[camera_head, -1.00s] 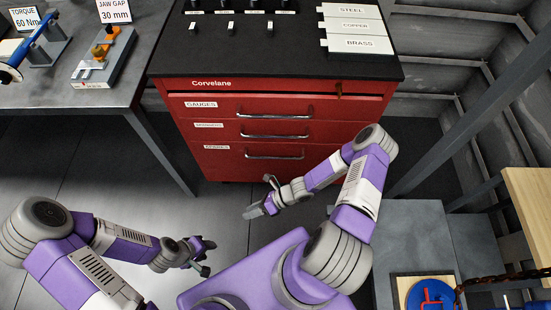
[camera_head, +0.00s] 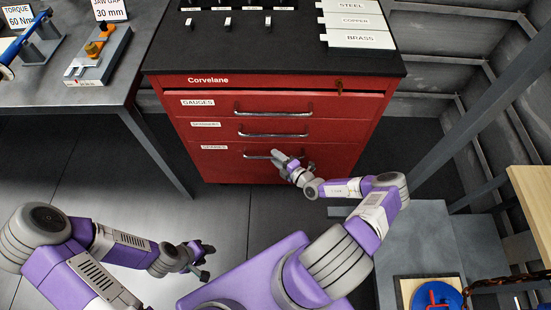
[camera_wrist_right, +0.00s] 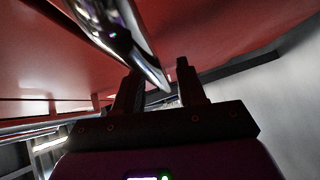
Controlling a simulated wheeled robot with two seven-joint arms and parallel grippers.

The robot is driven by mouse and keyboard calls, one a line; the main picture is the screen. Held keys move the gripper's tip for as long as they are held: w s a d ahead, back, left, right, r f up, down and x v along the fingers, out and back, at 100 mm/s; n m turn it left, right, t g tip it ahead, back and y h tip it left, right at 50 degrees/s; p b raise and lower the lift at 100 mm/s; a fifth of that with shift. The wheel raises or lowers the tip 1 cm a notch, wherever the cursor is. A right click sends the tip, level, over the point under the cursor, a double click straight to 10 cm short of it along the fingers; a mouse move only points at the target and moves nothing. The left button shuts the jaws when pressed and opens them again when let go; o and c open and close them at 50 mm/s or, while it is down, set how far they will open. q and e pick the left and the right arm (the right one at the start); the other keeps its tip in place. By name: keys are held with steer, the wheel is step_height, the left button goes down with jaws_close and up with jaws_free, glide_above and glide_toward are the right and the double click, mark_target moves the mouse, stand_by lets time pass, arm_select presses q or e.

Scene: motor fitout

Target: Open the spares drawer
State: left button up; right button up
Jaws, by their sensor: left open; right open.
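The lowest is the spares drawer (camera_head: 222,168), with a metal bar handle (camera_head: 257,156). My right gripper (camera_head: 284,157) is at the right part of that handle and hides some of it. In the right wrist view, the shiny bar handle (camera_wrist_right: 119,40) runs down to the open fingers (camera_wrist_right: 158,88), its near end appearing close to or between them. Contact cannot be told. My left gripper (camera_head: 203,262) is open and empty, low over the floor at the left.
Above are the gauges drawer handle (camera_head: 273,113) and the middle drawer handle (camera_head: 272,134). A key (camera_head: 339,86) sits in the cabinet's top right. A steel table (camera_head: 105,98) stands left, and a grey bench (camera_head: 441,240) right. Floor before the cabinet is clear.

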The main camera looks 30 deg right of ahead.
steer(key=shift+w+a, duration=0.1)
steer(key=shift+w, duration=0.3)
jaws_close()
steer(key=shift+s, duration=0.15)
